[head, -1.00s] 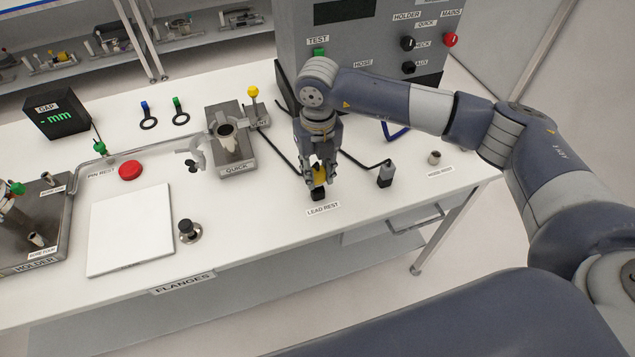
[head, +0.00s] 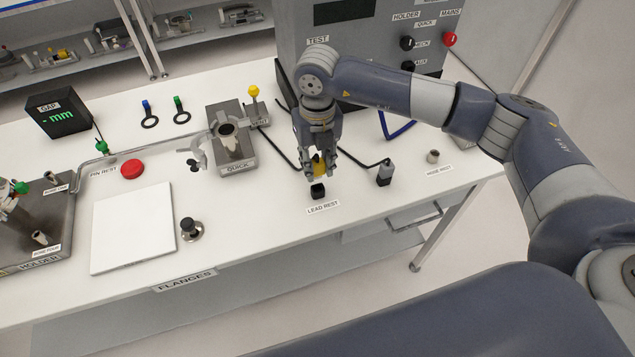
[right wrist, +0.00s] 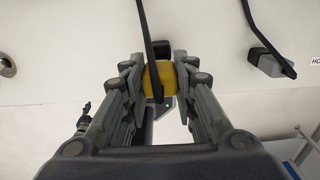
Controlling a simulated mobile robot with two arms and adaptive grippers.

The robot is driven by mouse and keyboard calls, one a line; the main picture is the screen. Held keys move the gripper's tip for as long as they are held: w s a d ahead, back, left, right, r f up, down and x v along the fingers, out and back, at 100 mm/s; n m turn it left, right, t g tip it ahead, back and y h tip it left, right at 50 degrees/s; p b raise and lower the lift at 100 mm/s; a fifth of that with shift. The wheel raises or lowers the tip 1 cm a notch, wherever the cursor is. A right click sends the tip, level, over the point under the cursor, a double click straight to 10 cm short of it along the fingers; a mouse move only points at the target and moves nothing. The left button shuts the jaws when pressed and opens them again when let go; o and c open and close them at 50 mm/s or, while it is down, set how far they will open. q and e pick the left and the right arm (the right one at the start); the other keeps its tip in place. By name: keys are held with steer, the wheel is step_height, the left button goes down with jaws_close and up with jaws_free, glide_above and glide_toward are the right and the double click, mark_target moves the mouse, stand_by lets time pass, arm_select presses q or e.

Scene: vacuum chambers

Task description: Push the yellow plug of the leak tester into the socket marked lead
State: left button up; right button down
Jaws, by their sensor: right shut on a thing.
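The yellow plug (head: 319,164) is between the fingers of my right gripper (head: 321,171), which is shut on it. The right wrist view also shows the yellow plug (right wrist: 158,82) between both fingers, with a dark cable running from it. The plug is just above the black lead rest block (head: 318,191), apparently clear of it. A small dark grey block (head: 385,176) with a black cable stands to the right; I see no readable mark on it. No socket marked just "lead" can be read. My left gripper is out of view.
The leak tester cabinet (head: 345,45) stands behind my right arm. The quick flange stand (head: 236,150) is left of the gripper. A white plate (head: 132,228) and a small black-topped fitting (head: 190,230) lie further left. The table front between is clear.

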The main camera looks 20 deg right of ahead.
steer(key=w+a+r+m+g+y+p, duration=0.1)
steer(key=w+a+m+g, duration=0.1)
steer(key=a+m, duration=0.35)
steer(key=w+a+r+m+g+y, duration=0.1)
steer(key=a+m+g, duration=0.1)
steer(key=a, duration=0.7)
steer(key=w+a+r+m+t+y+p, duration=0.25)
steer(key=w+r+m+t+y, duration=0.4)
steer(key=m, duration=0.65)
steer(key=w+d+f+m+t+h+p, duration=0.1)
steer(key=d+f+m+t+h, duration=0.25)
steer(key=d+m+t, duration=0.7)
steer(key=d+f+m+t+h, duration=0.3)
steer(key=d+m+t+h, duration=0.15)
steer(key=d, duration=1.05)
steer(key=shift+m+t, duration=0.25)
steer(key=shift+w+a+f+b, duration=0.1)
steer(key=shift+w+a+b, duration=0.1)
steer(key=shift+w, duration=1.1)
steer(key=shift+w+a+f+b, duration=0.1)
steer(key=shift+w+b, duration=0.05)
steer(key=shift+w, duration=1.1)
steer(key=shift+w+b, duration=0.3)
steer(key=shift+b, duration=0.15)
